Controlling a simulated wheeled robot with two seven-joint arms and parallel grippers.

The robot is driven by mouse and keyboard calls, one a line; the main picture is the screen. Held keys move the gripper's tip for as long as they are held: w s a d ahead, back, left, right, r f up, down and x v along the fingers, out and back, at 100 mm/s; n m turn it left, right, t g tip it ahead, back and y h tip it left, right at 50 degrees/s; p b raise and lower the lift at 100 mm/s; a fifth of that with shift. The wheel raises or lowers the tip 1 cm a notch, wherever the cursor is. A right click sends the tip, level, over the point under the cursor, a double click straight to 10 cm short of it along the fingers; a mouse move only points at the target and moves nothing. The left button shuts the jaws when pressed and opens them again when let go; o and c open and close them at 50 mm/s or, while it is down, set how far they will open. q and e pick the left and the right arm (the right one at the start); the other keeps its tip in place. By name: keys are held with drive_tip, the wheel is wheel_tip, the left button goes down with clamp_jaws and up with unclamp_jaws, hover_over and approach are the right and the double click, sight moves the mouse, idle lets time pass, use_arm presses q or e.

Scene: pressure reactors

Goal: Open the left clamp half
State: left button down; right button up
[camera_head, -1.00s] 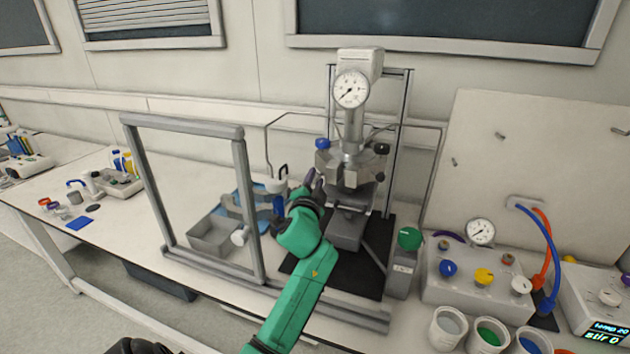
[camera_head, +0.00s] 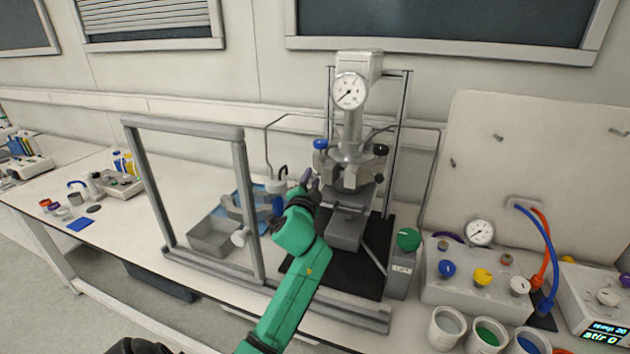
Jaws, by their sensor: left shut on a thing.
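The pressure reactor stands on a black base, with a round gauge (camera_head: 349,91) and a metal head. A grey metal clamp (camera_head: 352,176) sits around the head below the blue and black knobs. My left gripper (camera_head: 309,181), on the green arm, is at the clamp's left side. It is shut on the left clamp half, whose gripped part is mostly hidden by the dark fingers. How far this half stands from the other is too small to tell.
A grey frame (camera_head: 243,190) stands upright to the left of the arm, with a grey tray (camera_head: 212,238) behind it. A green knob (camera_head: 408,239), a valve box (camera_head: 475,295) and several cups are on the right.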

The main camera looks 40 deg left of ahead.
use_arm(q)
drive_tip(key=shift+a, duration=1)
drive_tip(key=c, duration=0.6)
unclamp_jaws()
drive_tip(key=shift+s, duration=0.1)
